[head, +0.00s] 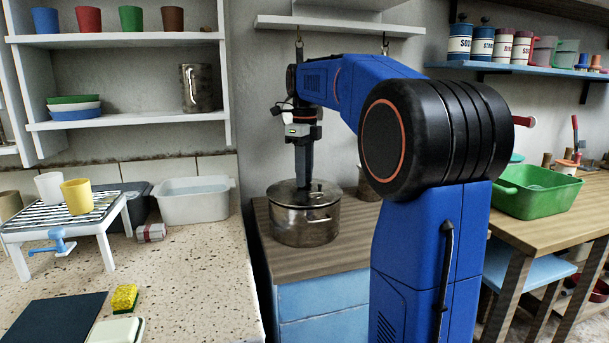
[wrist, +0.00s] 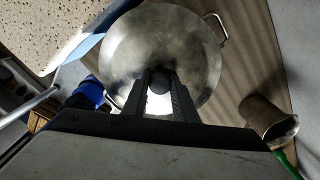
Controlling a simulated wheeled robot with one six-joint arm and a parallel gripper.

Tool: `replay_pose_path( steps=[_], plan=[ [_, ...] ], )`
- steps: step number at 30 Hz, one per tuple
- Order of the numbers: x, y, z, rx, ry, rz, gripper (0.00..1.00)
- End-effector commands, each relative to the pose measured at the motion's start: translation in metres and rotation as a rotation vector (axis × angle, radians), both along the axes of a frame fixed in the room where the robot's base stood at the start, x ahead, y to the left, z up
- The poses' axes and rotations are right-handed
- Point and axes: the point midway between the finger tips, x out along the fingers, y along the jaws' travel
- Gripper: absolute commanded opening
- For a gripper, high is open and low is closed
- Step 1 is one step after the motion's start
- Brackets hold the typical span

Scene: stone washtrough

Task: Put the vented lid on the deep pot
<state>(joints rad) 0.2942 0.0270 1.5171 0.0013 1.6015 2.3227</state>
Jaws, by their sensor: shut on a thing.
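The deep pot (head: 304,228) is dull metal with side handles and stands upright on the wooden top of a blue cabinet. The vented lid (head: 285,194) is a metal disc lying level at the pot's rim; I see no clear gap between them. My gripper (head: 303,183) points straight down over the lid. In the wrist view my gripper (wrist: 160,82) is shut on the dark round knob of the lid (wrist: 160,40). The lid covers the pot's opening there, and one pot handle (wrist: 217,27) shows beyond its edge. The pot's inside is hidden.
A metal mug (wrist: 268,120) stands beside the pot, partly hidden behind my arm in the head view. The speckled counter (head: 195,270) is at left, with a white basin (head: 194,201) and a drying rack (head: 70,222). A green basin (head: 535,192) is at right.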

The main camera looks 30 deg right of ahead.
Motion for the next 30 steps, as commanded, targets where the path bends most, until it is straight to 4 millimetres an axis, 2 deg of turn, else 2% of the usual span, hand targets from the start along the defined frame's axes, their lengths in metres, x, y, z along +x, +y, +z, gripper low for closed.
replay_pose_path(
  steps=[22, 23, 24, 25, 30],
  plan=[
    [-0.0001, 0.0001, -0.0038, 0.0, 0.0, 0.0, 0.0],
    [0.0, 0.0, -0.0037, 0.0, 0.0, 0.0, 0.33],
    [0.0, 0.0, -0.0037, 0.0, 0.0, 0.0, 0.42],
    [-0.0001, 0.0, -0.0037, 0.0, 0.0, 0.0, 0.47],
    [0.0, 0.0, -0.0038, 0.0, 0.0, 0.0, 0.47]
  ],
)
